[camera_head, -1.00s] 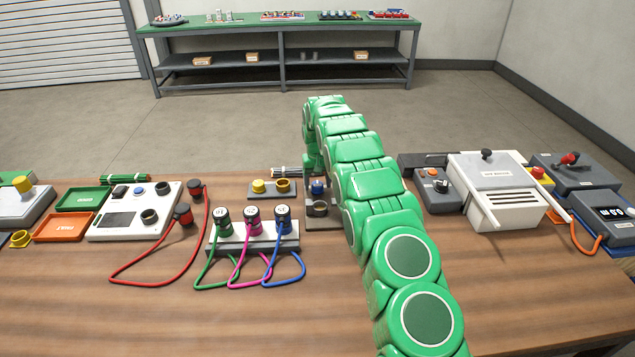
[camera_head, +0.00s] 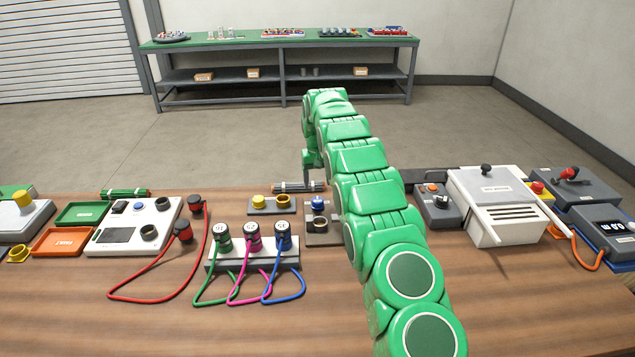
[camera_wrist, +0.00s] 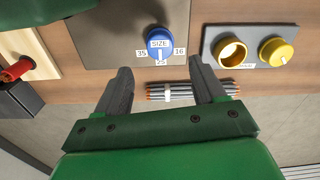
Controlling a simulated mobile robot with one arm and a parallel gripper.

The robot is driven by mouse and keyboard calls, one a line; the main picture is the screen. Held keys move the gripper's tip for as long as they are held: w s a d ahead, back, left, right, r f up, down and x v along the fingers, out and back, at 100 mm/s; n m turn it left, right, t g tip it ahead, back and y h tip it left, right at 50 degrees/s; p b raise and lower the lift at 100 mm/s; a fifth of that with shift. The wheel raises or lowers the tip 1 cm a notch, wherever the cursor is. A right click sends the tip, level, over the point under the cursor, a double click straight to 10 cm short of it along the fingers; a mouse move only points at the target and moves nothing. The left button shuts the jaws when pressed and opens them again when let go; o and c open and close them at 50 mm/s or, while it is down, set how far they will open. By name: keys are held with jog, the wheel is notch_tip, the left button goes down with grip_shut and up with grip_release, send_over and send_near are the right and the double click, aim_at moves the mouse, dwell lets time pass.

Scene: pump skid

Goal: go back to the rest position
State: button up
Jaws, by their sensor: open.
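My gripper (camera_wrist: 160,74) is open and empty, with its two dark fingers apart. In the wrist view it is over the bench near a blue knob (camera_wrist: 160,43) on a panel marked SIZE, with 35, 25 and 16 around it. The fingers do not touch the knob. The fingertips are hard to make out in the head view.
A bundle of rods (camera_head: 292,187) lies behind the knob. A yellow knob and ring panel (camera_head: 272,206) is to its left. A cable block (camera_head: 252,255) with looped cables stands in front. A white-grey machine (camera_head: 497,200) is right of my arm. Bare bench (camera_head: 190,325) lies in front.

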jog(key=s+d+r+m, duration=0.1)
jog(key=s+d+r, duration=0.3)
jog(key=s+r, duration=0.8)
jog(key=s+d+r, duration=0.3)
jog(key=s+r, duration=0.4)
jog(key=s, duration=0.9)
jog(key=s+f+g, duration=0.1)
jog(key=s, duration=1.7)
jog(key=s+d+f, duration=0.1)
jog(key=s, duration=1.8)
jog(key=shift+s+d+f+g, duration=0.25)
jog(key=shift+g, duration=0.15)
